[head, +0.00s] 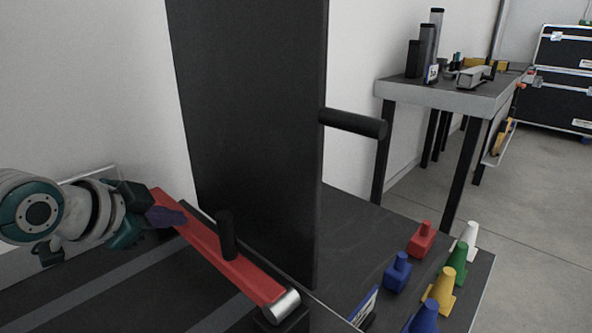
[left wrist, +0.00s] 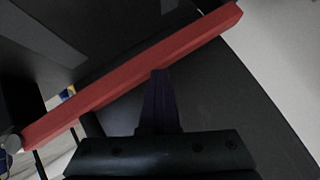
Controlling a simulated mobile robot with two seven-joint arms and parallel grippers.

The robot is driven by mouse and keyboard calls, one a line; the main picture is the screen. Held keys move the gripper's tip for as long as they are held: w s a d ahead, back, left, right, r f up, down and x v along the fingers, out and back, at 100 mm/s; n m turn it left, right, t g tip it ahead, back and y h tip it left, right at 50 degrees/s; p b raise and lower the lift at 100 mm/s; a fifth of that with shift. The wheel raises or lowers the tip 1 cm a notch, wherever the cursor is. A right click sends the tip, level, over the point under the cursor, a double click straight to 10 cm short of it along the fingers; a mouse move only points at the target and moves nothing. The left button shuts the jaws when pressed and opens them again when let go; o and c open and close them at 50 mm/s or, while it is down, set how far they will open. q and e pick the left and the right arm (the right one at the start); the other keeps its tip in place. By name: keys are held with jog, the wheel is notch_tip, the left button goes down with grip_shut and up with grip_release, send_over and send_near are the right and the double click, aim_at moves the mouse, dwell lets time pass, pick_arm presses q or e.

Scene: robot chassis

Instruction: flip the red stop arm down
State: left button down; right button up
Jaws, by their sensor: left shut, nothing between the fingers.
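The red stop arm (head: 235,265) is a long bar that runs from a silver pivot (head: 283,305) at the lower middle to its free end at the upper left in the head view. It lies low, near the dark surface. A black peg (head: 226,236) stands up from it. My left gripper (head: 168,214) is shut and empty, its purple fingertips at the bar's free end. In the left wrist view the fingertips (left wrist: 160,85) overlap the edge of the red stop arm (left wrist: 125,85); I cannot tell whether they touch. My right gripper is not in view.
A tall black panel (head: 250,120) with a black side handle (head: 352,123) stands behind the bar. Several coloured cones and blocks, including a red block (head: 421,240), stand on the dark tabletop at right. A tool bench (head: 450,97) stands farther back.

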pick_arm(q)
jog(key=shift+s+a+f, duration=0.3)
jog(key=shift+s+f, duration=0.1)
jog(key=shift+f, duration=0.35)
jog(key=s+a+r+p, duration=0.2)
jog(key=r+p, duration=0.2)
jog(key=r, duration=0.2)
jog(key=s+a+r+p, duration=0.2)
jog(key=r+p, duration=0.3)
jog(key=r, duration=0.1)
jog(key=shift+s+r, duration=0.3)
